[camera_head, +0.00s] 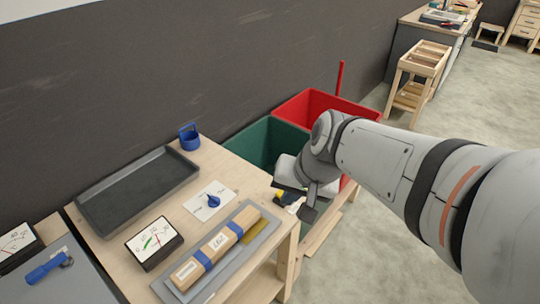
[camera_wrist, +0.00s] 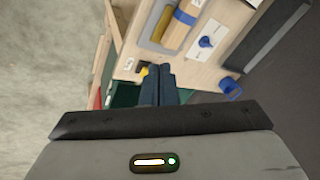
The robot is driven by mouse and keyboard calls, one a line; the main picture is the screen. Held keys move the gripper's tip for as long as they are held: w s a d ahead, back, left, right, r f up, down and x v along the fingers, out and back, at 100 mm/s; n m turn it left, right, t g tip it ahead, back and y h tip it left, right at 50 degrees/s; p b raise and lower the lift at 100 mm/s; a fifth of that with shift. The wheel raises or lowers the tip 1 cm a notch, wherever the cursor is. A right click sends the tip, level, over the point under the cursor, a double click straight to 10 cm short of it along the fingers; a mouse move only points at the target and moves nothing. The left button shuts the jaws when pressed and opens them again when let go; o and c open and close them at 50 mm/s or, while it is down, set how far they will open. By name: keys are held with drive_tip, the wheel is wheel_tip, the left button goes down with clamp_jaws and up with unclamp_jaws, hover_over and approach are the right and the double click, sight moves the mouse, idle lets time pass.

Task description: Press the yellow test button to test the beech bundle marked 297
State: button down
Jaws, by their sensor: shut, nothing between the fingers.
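The beech bundle (camera_head: 214,248) is a pale wooden block with two blue straps and a label that reads 297. It lies in a grey tray (camera_head: 191,291) on the wooden bench; part of it also shows at the top of the wrist view (camera_wrist: 176,35). The yellow test button (camera_head: 289,197) is near the bench's right corner, partly hidden by my gripper. In the wrist view the yellow button (camera_wrist: 144,70) shows just left of my fingertips. My gripper (camera_head: 308,213) is shut and empty, close to the button. I cannot tell whether it touches.
A dial meter (camera_head: 154,243) stands left of the bundle. A blue knob (camera_head: 213,201) sits on a white card behind it. A dark empty tray (camera_head: 138,190) and a blue cup-like holder (camera_head: 189,138) are farther back. Green (camera_head: 252,141) and red (camera_head: 330,103) bins stand beyond the bench.

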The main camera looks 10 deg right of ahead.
drive_tip(key=w+a+f+m+t+y+b, duration=0.1)
drive_tip(key=w+a+f+m+y, duration=0.15)
drive_tip(key=w+m, duration=0.45)
drive_tip(key=m+t+h+b, duration=0.2)
drive_tip(key=m+t, duration=0.2)
drive_tip(key=m, duration=0.8)
hover_over(282, 193)
wheel_tip(282, 193, down, 8)
drive_tip(key=shift+s+d, duration=0.4)
drive_tip(key=shift+f, duration=0.2)
wheel_tip(282, 193, down, 8)
drive_tip(key=b, duration=0.7)
drive_tip(key=shift+b, duration=0.3)
drive_tip(key=shift+f+b, duration=0.3)
drive_tip(key=shift+b, duration=0.1)
drive_tip(key=shift+f, duration=0.1)
drive_tip(key=shift+f+b, duration=0.35)
drive_tip(key=shift+b, duration=0.25)
